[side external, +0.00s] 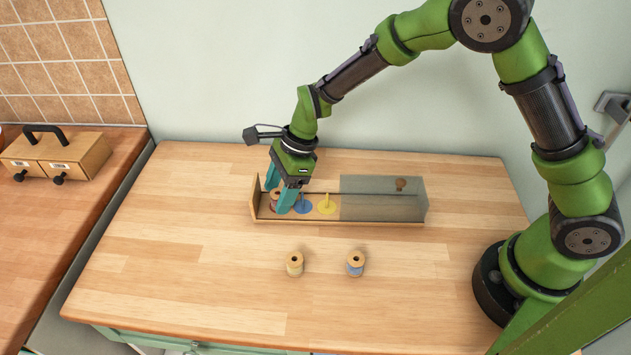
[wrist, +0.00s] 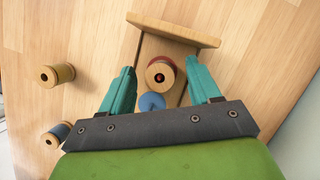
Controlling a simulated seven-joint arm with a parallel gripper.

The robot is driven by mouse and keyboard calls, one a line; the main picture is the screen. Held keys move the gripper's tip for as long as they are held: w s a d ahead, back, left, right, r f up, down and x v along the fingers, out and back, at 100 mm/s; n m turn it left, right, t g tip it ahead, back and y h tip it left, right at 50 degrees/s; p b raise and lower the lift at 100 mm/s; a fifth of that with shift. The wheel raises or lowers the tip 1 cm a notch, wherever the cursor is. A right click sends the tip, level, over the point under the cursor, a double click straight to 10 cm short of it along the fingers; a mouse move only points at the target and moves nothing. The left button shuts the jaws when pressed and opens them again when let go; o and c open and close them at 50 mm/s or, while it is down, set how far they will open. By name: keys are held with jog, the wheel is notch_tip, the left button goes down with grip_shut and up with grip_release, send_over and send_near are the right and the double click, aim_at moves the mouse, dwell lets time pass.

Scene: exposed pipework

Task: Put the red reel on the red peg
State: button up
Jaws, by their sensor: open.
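The red reel (wrist: 161,72) stands upright at the left end of a wooden tray (wrist: 172,30), with red showing in its centre hole in the wrist view. It looks seated around the red peg, which is otherwise hidden. In the side view the reel (side external: 274,194) is partly covered by my gripper (side external: 279,197). My gripper is open, its two teal fingers on either side of the reel, and the wrist view shows the gripper (wrist: 162,80) with a gap at least on the left.
A blue peg (side external: 304,204) and a yellow peg (side external: 327,204) stand bare beside it. A grey see-through cover (side external: 375,203) spans the tray's right part. A yellow reel (side external: 295,264) and a blue reel (side external: 355,264) stand on the table in front.

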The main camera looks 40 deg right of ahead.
jog(key=v, duration=1.5)
jog(key=shift+r, duration=0.4)
jog(key=shift+s+d, duration=0.1)
jog(key=shift+s, duration=0.05)
jog(key=s+d+r+n+t+h, duration=0.1)
jog(key=s+d+r+n+t, duration=0.2)
jog(key=s+d+n, duration=0.2)
jog(key=s+d+r+n+t+h, duration=0.1)
jog(key=s+d+r+n+t, duration=0.2)
jog(key=s+n, duration=0.9)
jog(key=s+d+r, duration=0.1)
jog(key=d, duration=0.2)
jog(key=shift+s+d, duration=0.2)
